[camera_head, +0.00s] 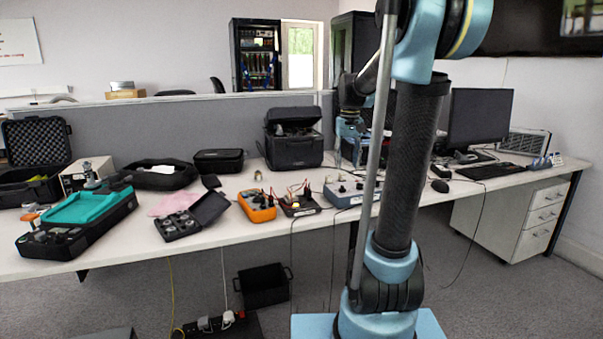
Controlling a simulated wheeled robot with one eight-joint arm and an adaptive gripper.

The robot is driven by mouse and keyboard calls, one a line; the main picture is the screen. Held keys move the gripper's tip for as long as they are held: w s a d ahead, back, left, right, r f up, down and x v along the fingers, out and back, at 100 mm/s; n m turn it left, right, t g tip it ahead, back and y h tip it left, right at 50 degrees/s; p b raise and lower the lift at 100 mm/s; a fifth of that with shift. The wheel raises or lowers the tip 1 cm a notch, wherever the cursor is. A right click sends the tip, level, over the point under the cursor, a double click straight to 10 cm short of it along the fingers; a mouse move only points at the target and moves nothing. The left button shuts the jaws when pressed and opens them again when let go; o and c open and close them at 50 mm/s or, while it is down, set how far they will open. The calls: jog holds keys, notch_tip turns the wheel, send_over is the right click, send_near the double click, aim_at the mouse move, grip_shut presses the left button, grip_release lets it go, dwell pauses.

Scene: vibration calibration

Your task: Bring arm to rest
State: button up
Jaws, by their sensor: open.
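My arm rises in the right half of the head view, with a dark tubular link and light blue joints. It stands in front of the desk and hides part of it. My gripper (350,150) is light blue, points down and is small in the picture, above the desk behind the upright link. It is open, and I see nothing between its fingers. It is near the grey-blue instrument box (343,197), which sits on the desk below it.
Cables hang off the front edge. A black bin (263,287) stands underneath.

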jog(key=s+f+t, duration=0.1)
jog(key=s+f, duration=0.7)
jog(key=s, duration=0.6)
jog(key=s+f, duration=0.9)
jog(key=s, duration=0.5)
jog(key=shift+s+t, duration=0.35)
jog(key=shift+t, duration=0.05)
jog(key=shift+w+f, duration=0.25)
jog(key=shift+w, duration=0.2)
